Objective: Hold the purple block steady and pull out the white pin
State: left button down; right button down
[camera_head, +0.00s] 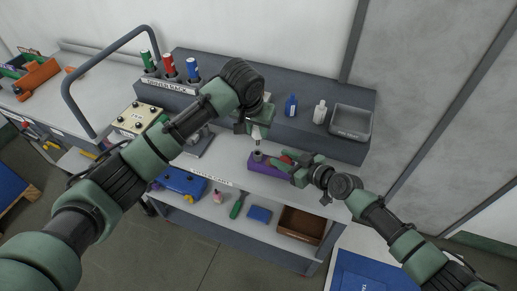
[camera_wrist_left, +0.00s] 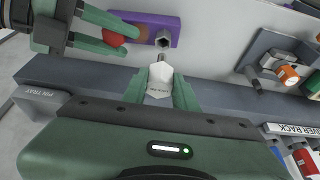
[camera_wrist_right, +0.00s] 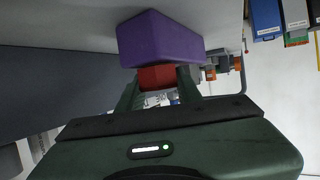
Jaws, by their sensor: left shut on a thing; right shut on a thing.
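The purple block (camera_head: 264,167) lies on the bench's work surface, with a grey collar (camera_wrist_left: 163,41) on top. My left gripper (camera_head: 259,124) is above it and shut on the head of the white pin (camera_wrist_left: 160,80). The pin's grey shank points at the collar; I cannot tell whether its tip is still inside. My right gripper (camera_head: 290,162) is at the block's right end, shut on its red knob (camera_wrist_right: 156,77). The purple block also shows in the right wrist view (camera_wrist_right: 160,40), just beyond the fingers. The fingers partly hide the knob.
A raised dark shelf behind holds a driver rack (camera_head: 168,86), a blue bottle (camera_head: 291,106), a white bottle (camera_head: 320,112) and a grey pin tray (camera_head: 351,122). A lower shelf carries a brown bin (camera_head: 302,224) and a green-handled tool (camera_head: 238,205).

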pick_arm(q)
jog(key=shift+r, duration=0.35)
pick_arm(e)
jog(key=c, duration=0.9)
grip_release()
jog(key=v, duration=1.2)
